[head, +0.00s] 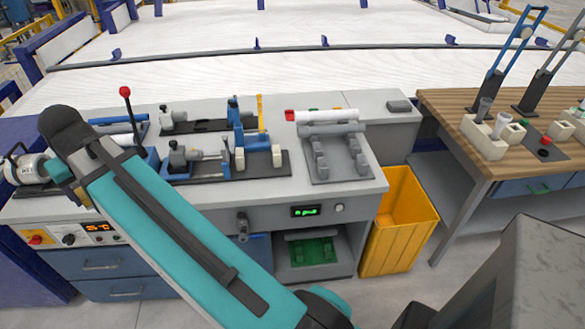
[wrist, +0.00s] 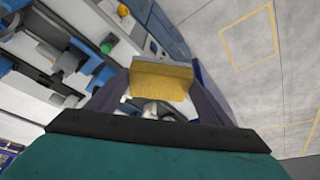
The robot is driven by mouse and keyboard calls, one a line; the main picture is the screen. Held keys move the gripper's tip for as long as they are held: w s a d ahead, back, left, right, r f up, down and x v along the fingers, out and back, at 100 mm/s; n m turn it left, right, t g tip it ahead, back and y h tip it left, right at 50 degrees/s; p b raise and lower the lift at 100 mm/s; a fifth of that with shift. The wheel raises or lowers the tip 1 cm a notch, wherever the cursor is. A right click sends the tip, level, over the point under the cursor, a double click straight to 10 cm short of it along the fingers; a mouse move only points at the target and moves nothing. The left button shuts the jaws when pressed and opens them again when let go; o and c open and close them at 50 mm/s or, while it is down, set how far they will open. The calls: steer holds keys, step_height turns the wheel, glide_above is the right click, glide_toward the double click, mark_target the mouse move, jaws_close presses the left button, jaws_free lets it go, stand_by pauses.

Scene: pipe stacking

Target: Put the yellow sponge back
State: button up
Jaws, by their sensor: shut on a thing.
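The yellow sponge (wrist: 160,82) is between the fingers of my gripper (wrist: 158,90) in the wrist view. My gripper is shut on it and holds it clear of the bench and floor seen behind. A small pale object shows just below the sponge between the fingers, too unclear to name. In the head view my teal arm reaches up to the left over the bench. The sponge and the fingers cannot be made out there.
The grey workbench (head: 225,195) carries vises, clamps and a pipe rack (head: 335,155) with pipes. A yellow bin (head: 400,225) stands right of it. A wooden table (head: 455,110) with beakers is farther right.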

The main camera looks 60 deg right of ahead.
steer(key=s+d+f+m+g+h+b, duration=0.15)
steer(key=s+d+m, duration=0.3)
steer(key=d, duration=0.75)
steer(key=s+d+f+m+g+h, duration=0.1)
steer(key=s+d+f+m, duration=0.3)
steer(key=d, duration=0.9)
steer(key=s+d+m+g+h, duration=0.15)
steer(key=d+m, duration=0.35)
steer(key=d, duration=0.7)
steer(key=s+d+f+m+g+y+b, duration=0.1)
steer(key=s+d+m, duration=0.5)
steer(key=s+d, duration=0.6)
steer(key=s+d+f+m+g+b, duration=0.1)
steer(key=s+d+f+m+g, duration=0.2)
steer(key=s+d+m, duration=0.4)
steer(key=s+d, duration=0.5)
steer(key=s, duration=0.6)
steer(key=shift+s+d+f+y, duration=0.15)
steer(key=shift+d+y, duration=0.2)
steer(key=shift+y, duration=0.05)
steer(key=shift+f, duration=0.15)
steer(key=shift+f+p, duration=0.7)
steer(key=shift+f, duration=2.3)
steer(key=shift+f+p, duration=0.4)
steer(key=shift+f, duration=1.45)
